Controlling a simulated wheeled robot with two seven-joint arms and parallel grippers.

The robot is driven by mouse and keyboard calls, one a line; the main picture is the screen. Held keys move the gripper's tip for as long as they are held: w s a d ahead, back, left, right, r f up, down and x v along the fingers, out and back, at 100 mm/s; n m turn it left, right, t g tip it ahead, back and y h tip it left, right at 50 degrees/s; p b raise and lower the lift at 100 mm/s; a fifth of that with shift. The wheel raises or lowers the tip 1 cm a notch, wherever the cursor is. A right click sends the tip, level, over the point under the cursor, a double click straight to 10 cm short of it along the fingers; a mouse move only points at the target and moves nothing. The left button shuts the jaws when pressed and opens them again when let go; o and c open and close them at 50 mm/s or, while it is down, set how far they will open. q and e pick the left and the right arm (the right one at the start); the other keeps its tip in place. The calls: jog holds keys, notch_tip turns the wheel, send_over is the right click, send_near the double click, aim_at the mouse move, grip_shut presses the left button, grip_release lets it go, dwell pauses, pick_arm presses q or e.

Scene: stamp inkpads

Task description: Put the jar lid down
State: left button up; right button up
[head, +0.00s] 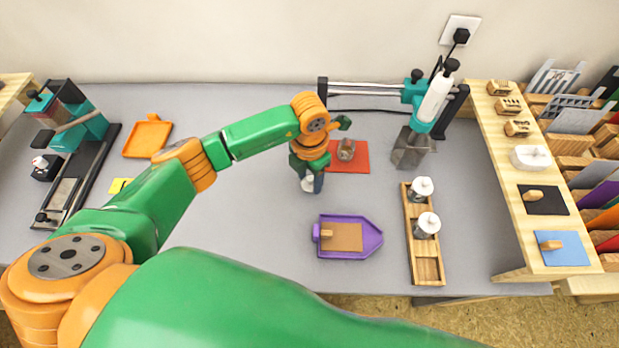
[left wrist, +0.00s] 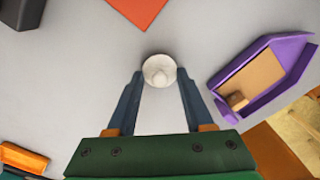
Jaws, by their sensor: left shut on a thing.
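In the left wrist view the lid sits between the tips of the two fingers (left wrist: 159,80). In the head view the lid (head: 307,184) is partly hidden by the fingers. I cannot tell whether it touches the table. A jar without a lid (head: 346,149) stands on the red mat (head: 361,168). My right gripper is not in view.
A purple tray (head: 372,240) with a brown pad lies to the right front. A wooden holder (head: 411,250) has two lidded jars. An orange tray (head: 148,138) and a black and teal press (head: 88,130) stand left. The table around the gripper's left is clear.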

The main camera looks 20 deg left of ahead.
aim_at(310, 179)
pick_arm(q)
jog(key=shift+f, duration=0.65)
jog(key=shift+f, duration=0.2)
jog(key=o, duration=1.3)
jog(key=shift+r, duration=0.1)
jog(key=shift+r, duration=0.1)
notch_tip(310, 179, up, 12)
jog(key=shift+r, duration=0.15)
